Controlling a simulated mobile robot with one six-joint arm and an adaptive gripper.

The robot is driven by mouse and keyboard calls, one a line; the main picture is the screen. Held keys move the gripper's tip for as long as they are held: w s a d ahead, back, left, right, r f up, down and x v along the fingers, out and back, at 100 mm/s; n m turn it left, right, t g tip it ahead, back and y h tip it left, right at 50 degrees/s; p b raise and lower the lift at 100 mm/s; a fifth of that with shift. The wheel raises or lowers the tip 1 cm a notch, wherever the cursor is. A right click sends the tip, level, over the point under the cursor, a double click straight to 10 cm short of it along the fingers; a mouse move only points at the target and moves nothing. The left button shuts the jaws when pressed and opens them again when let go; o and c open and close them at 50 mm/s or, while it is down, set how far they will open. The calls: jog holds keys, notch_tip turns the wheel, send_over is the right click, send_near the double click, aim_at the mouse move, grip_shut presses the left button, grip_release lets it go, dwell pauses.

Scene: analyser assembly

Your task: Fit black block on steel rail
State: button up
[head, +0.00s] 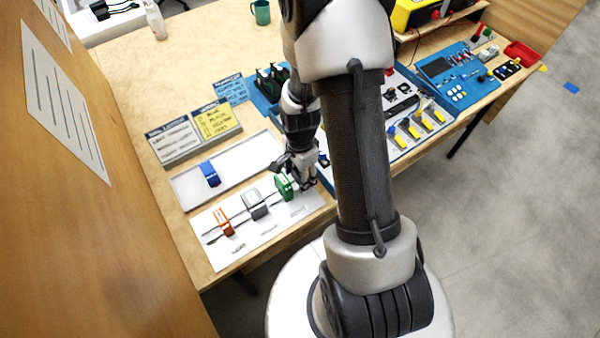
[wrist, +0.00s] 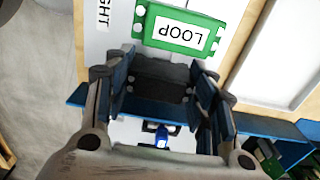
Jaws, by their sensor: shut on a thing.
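My gripper (head: 303,174) is low over the right end of the white board in the head view. In the wrist view my gripper (wrist: 160,78) is shut on the black block (wrist: 160,88), which lies between the two fingers. The green block (head: 284,187) stands on the steel rail (head: 239,219), just left of my gripper; in the wrist view it shows as a green block marked LOOP (wrist: 180,28), close beside the black block. A grey block (head: 254,206) and an orange block (head: 223,222) also stand on the rail. I cannot tell whether the black block touches the rail.
A blue block (head: 210,174) lies in a white tray (head: 238,166) behind the board. Sign cards (head: 175,142) stand behind the tray. A blue panel with yellow-handled parts (head: 420,125) is to the right. The wooden wall is at the left.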

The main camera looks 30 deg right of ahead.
jog(key=shift+f+b, duration=0.3)
jog(key=shift+f, duration=0.1)
dwell(0.3)
jog(key=o, duration=1.2)
jog(key=shift+o, duration=0.4)
jog(key=shift+o, duration=1.1)
jog(key=shift+r, duration=0.2)
jog(key=shift+r+p, duration=2.75)
jog(key=shift+r, duration=0.6)
